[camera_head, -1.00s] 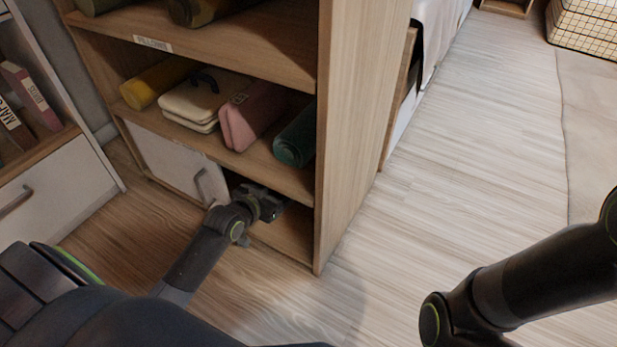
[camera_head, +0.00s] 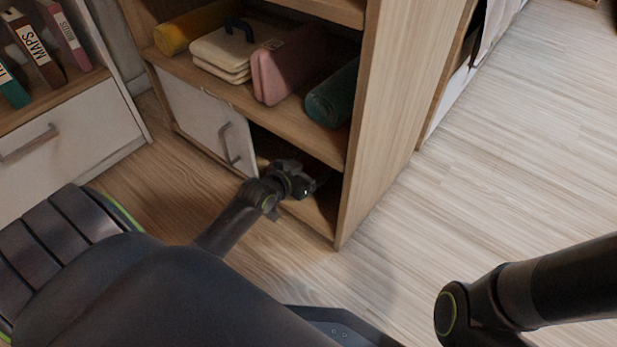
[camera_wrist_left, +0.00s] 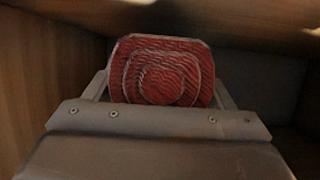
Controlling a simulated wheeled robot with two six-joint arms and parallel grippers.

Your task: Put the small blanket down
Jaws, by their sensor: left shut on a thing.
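The small blanket (camera_wrist_left: 160,75) is a red, ribbed roll seen end-on in the left wrist view. It sits between the two fingers of my left gripper (camera_head: 312,187), which is shut on it. In the head view this gripper reaches into the open right part of the low compartment (camera_head: 318,215) of the wooden shelf unit. The blanket is hidden there in the head view. I cannot tell whether it touches the compartment floor. My right gripper is out of view; only part of that arm shows at the lower right.
A white sliding door (camera_head: 205,120) covers the compartment's left part. The shelf above holds a yellow roll (camera_head: 185,32), a cream case (camera_head: 222,55), a pink case (camera_head: 285,68) and a green roll (camera_head: 333,95). Floor (camera_head: 480,200) to the right is clear.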

